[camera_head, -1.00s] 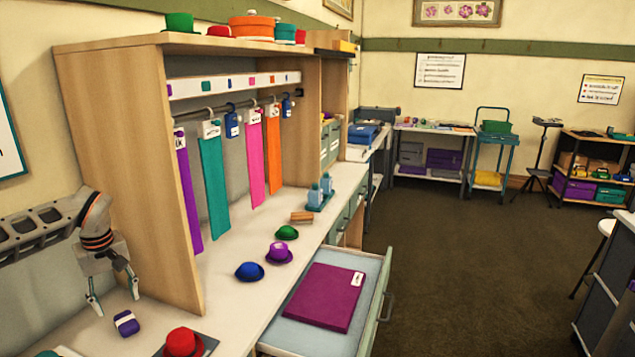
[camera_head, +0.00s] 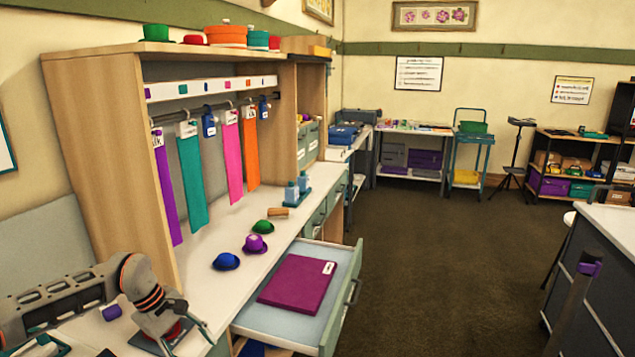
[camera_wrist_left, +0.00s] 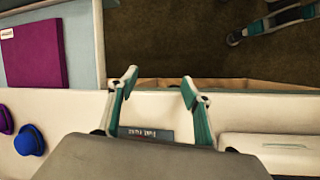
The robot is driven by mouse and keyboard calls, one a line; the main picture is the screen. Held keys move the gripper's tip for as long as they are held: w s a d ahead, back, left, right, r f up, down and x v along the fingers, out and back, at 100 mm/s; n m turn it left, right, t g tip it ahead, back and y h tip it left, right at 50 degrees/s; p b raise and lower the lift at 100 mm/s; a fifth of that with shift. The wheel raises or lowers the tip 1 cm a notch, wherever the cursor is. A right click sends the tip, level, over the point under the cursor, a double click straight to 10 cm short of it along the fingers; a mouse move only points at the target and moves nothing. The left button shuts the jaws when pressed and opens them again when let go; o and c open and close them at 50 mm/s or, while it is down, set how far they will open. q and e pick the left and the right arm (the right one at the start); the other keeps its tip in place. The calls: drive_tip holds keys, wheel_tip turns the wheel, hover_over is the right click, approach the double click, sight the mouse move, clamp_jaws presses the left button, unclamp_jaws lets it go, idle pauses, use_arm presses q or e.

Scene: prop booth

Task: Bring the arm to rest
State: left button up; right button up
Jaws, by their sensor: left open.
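My left gripper (camera_head: 188,338) is low over the front left of the white counter (camera_head: 205,272) in the head view. In the left wrist view its two teal-tipped fingers (camera_wrist_left: 160,82) are apart, with nothing held between them. A dark grey plate with lettering (camera_wrist_left: 145,133) lies on the counter below the fingers, partly covered by the gripper body. In the head view the red hat (camera_head: 172,331) is mostly hidden behind the gripper; I cannot tell whether they touch.
An open drawer (camera_head: 335,262) holds a purple folded sheet (camera_head: 297,284). Blue (camera_head: 226,261), purple (camera_head: 255,244) and green (camera_head: 262,227) hats stand on the counter. A small purple item (camera_head: 111,312) is beside my left arm. Colored strips hang in the cabinet.

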use_arm(q)
drive_tip(key=s+d+r+n+t+h, duration=0.1)
drive_tip(key=s+d+n+h, duration=0.35)
drive_tip(key=d, duration=0.55)
drive_tip(key=s+d+r+n+t+h, duration=0.1)
drive_tip(key=s+d+n+h, duration=0.25)
drive_tip(key=d+n, duration=0.45)
drive_tip(key=s+d+r+n+t+h, duration=0.1)
drive_tip(key=s+d+n+t+h, duration=0.2)
drive_tip(key=d, duration=0.9)
drive_tip(key=s+a+f+n+t+y, duration=0.1)
drive_tip(key=a+f+n+t+y, duration=0.35)
drive_tip(key=n, duration=0.95)
drive_tip(key=s+a+f+n+t+y, duration=0.1)
drive_tip(key=a+f+n+t+y, duration=0.3)
drive_tip(key=n, duration=1)
drive_tip(key=s+a+f+n+g+y, duration=0.3)
drive_tip(key=s+a+f+n+y, duration=0.1)
drive_tip(key=s+a+f+n, duration=0.6)
drive_tip(key=s+a+n, duration=0.1)
drive_tip(key=s+n, duration=0.1)
drive_tip(key=shift+s+f, duration=0.3)
drive_tip(key=shift+f, duration=0.1)
use_arm(e)
drive_tip(key=shift+s+d+f, duration=0.15)
drive_tip(key=shift+s+d, duration=0.1)
drive_tip(key=shift+s, duration=0.05)
